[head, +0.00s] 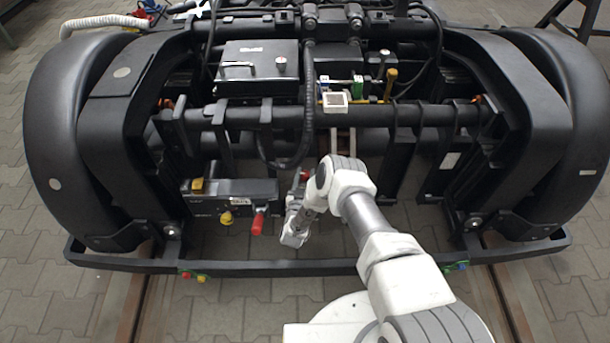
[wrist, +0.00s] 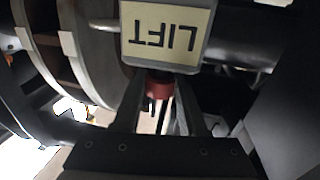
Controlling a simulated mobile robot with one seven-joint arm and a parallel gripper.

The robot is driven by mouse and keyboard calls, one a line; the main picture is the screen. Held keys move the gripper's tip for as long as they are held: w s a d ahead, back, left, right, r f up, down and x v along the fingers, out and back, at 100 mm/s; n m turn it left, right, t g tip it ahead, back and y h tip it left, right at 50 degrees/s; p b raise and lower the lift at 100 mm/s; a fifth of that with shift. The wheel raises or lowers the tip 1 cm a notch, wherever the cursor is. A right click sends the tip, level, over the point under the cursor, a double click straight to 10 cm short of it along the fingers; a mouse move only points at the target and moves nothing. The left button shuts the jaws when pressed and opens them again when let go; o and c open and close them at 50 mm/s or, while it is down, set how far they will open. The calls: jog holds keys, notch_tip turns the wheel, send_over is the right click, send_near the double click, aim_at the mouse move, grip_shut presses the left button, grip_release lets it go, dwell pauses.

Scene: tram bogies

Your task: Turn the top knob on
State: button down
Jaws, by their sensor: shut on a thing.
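A black control box (head: 250,192) hangs low at the left front of the bogie. It has a yellow knob (head: 198,185) at its upper left, a rounder yellow knob (head: 226,218) below and a red handle (head: 258,224). A dark box higher up carries a silver knob (head: 281,64) on its lid. I cannot tell which is the top knob. In the wrist view my gripper (wrist: 160,84) is shut on a red piece (wrist: 158,89) just below a plate marked LIFT (wrist: 165,32), seen upside down. In the head view the fingertips are hard to make out.
A black bogie frame bar (head: 330,267) runs across the front, with fenders (head: 65,135) on both sides. A black hose (head: 308,105) hangs near my arm. Yellow and green parts (head: 390,82) stand right of the upper box. Paved floor (head: 225,320) is clear in front.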

jog(key=shift+n+y, duration=0.3)
jog(key=n+y, duration=0.2)
jog(key=y, duration=0.2)
jog(key=shift+n, duration=0.3)
jog(key=n+y, duration=0.1)
jog(key=y, duration=0.1)
jog(key=n+g+y, duration=0.1)
jog(key=n+y, duration=0.1)
jog(key=y, duration=0.1)
jog(key=shift+d+n+y, duration=0.1)
jog(key=shift+n+y, duration=0.2)
jog(key=n+g+y, duration=0.4)
jog(key=y, duration=0.2)
jog(key=shift+n, duration=0.4)
jog(key=shift+n+g+y, duration=0.3)
jog(key=shift+g+y, duration=0.2)
jog(key=shift+c, duration=2.2)
grip_release()
